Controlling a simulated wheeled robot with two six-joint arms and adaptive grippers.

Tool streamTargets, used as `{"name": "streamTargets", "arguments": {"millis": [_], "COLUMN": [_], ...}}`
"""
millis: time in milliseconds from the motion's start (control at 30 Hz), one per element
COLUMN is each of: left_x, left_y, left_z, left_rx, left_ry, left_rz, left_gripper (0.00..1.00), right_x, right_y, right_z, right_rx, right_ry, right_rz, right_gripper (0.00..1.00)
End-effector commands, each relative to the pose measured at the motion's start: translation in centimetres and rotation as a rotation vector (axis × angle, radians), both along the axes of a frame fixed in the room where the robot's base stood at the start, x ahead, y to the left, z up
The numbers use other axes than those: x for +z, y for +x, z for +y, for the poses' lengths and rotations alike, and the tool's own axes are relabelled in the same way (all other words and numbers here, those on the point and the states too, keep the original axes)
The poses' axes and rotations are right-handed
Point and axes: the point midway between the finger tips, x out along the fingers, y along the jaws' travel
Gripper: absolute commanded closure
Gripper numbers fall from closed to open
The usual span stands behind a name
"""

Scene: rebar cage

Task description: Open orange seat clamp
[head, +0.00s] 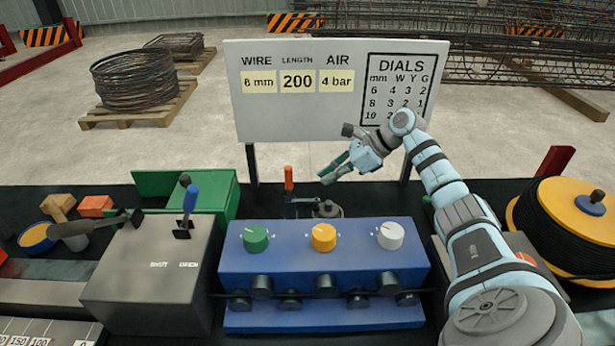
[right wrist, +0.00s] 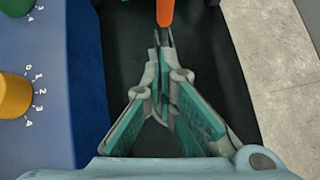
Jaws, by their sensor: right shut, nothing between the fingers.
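The orange seat clamp (head: 289,178) stands behind the blue dial box, with its orange handle pointing up and its dark metal base partly hidden. In the right wrist view its orange handle (right wrist: 165,12) shows at the top edge, just beyond the fingertips. My right gripper (head: 328,178) is to the right of the handle in the head view. In the right wrist view my right gripper (right wrist: 163,55) has its teal-padded fingers brought together, with nothing held. I cannot tell whether the tips touch the clamp. My left gripper is not in view.
The blue box (head: 320,258) carries green, yellow and white dials in front of the clamp. A grey box (head: 150,275) with a blue lever (head: 190,198) stands left. A sign board (head: 290,120) rises behind. A cable reel (head: 565,235) is at right.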

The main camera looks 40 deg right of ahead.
Motion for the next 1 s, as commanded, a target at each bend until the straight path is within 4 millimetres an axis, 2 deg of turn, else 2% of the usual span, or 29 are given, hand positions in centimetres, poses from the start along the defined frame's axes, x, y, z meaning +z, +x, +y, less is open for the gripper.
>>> {"name": "streamTargets", "arguments": {"millis": [100,300,400,1000], "left_x": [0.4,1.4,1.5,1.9], "left_y": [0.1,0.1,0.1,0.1], "left_z": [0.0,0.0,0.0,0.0], "left_rx": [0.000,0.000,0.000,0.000], "left_ry": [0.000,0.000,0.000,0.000], "left_rz": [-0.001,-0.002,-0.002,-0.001], "left_gripper": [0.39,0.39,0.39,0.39], "right_x": [-1.6,-1.6,-1.7,-1.5], "right_y": [1.3,3.6,4.2,4.0], "right_z": [1.3,3.3,3.7,3.4], "right_rx": [0.000,0.000,-0.001,-0.012], "right_ry": [0.003,0.002,0.001,-0.025], "right_rz": [0.000,-0.001,0.000,0.019], "right_gripper": [1.00,1.00,1.00,1.00]}}
